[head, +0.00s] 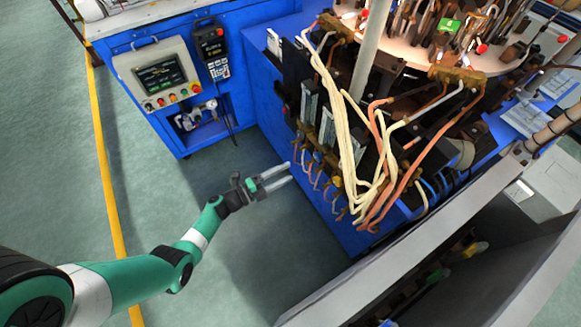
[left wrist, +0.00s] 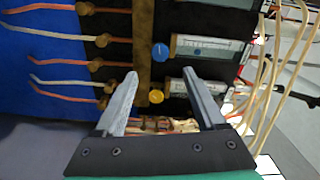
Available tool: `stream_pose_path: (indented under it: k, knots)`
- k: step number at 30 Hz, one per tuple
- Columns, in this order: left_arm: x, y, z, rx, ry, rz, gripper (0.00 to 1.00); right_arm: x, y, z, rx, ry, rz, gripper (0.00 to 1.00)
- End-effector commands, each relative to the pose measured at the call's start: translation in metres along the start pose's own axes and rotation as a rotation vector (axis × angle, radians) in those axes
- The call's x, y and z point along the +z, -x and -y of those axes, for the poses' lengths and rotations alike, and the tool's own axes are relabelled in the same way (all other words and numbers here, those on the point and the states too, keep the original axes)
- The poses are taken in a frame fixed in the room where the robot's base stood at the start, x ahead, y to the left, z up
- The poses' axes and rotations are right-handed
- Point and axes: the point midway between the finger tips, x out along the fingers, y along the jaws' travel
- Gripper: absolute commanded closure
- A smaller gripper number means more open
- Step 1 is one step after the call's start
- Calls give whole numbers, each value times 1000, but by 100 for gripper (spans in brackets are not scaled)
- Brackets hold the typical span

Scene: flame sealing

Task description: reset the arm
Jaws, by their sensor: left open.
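My left arm (head: 185,255) is green and white and reaches in from the lower left in the head view. Its left gripper (head: 289,174) is open and empty, pointing right at the blue machine's hose and valve panel. In the left wrist view the two grey fingers of the left gripper (left wrist: 163,88) are spread apart. A yellow knob (left wrist: 156,96) and a blue knob (left wrist: 160,51) show beyond and between them, with flow tubes (left wrist: 208,48) beside. I cannot tell the exact gap to the panel. My right gripper is not in view.
The blue machine (head: 265,105) carries cream and orange hoses (head: 350,150) that hang close to the gripper. A control panel (head: 158,75) stands at the upper left. A grey housing (head: 450,240) fills the lower right. The green floor (head: 175,205) around the arm is clear.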

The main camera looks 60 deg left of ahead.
Motion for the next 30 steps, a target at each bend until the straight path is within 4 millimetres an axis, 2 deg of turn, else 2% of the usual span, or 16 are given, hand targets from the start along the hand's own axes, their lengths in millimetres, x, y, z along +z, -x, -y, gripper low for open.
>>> stream_pose_path:
  k: [14, 17, 20, 23, 24, 26, 27, 29, 30]
  knots:
    - [0, -1, 0, 0, 0, 0, 28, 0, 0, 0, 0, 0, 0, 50]
    - [3, -6, 10, -17, -6, 9, 28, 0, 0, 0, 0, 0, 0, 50]
    - [13, -25, 47, -76, -17, 39, 28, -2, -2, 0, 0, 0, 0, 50]
    - [23, -55, 114, -191, -15, 88, 28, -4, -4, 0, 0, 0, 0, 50]
    - [25, -67, 148, -248, -2, 107, 28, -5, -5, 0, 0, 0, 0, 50]
    - [24, -83, 201, -340, 32, 129, 28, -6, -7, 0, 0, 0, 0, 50]
    - [20, -91, 236, -402, 64, 137, 28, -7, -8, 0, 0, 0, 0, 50]
    - [10, -100, 288, -493, 126, 140, 28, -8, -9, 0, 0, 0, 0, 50]
    - [1, -104, 323, -553, 180, 135, 28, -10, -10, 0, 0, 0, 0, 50]
